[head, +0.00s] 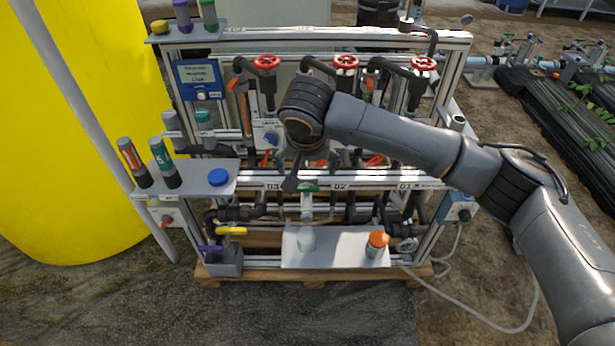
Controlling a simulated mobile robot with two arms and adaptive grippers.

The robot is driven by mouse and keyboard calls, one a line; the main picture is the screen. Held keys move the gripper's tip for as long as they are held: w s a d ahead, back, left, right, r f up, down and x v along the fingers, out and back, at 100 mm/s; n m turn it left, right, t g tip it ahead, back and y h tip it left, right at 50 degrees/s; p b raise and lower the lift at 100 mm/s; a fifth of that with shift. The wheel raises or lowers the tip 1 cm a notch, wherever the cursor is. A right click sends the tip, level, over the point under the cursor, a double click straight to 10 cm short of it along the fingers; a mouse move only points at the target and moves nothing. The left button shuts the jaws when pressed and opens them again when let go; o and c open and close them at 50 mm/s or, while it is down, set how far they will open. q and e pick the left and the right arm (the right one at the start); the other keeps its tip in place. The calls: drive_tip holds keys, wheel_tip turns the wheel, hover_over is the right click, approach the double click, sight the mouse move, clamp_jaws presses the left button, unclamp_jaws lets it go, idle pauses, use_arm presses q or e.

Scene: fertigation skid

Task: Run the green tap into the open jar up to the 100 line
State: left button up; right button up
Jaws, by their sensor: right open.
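The green tap (308,187) is a small green handle on the lower front rail of the skid, above the white shelf. The open jar (306,239) is pale and see-through and stands upright on that shelf, below the tap. Its lines and any liquid in it are too small to make out. My right gripper (305,177) hangs from the wrist just above and beside the green handle, open. Whether a finger touches the handle cannot be told. The wrist and forearm hide part of the piping behind. My left gripper is not in view.
An orange-capped bottle (377,244) stands right of the jar on the white shelf (342,258). A blue lid (218,177) and two dark bottles are on the left side shelf. Yellow (232,231) and purple handles sit lower left. Red handwheels (345,62) line the top.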

sight(307, 187)
drive_tip(key=b+x, duration=0.2)
drive_tip(key=x, duration=0.9)
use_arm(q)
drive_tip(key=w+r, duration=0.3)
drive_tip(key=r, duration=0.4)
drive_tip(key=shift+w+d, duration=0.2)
use_arm(e)
drive_tip(key=shift+x, duration=0.75)
drive_tip(key=c, duration=1.2)
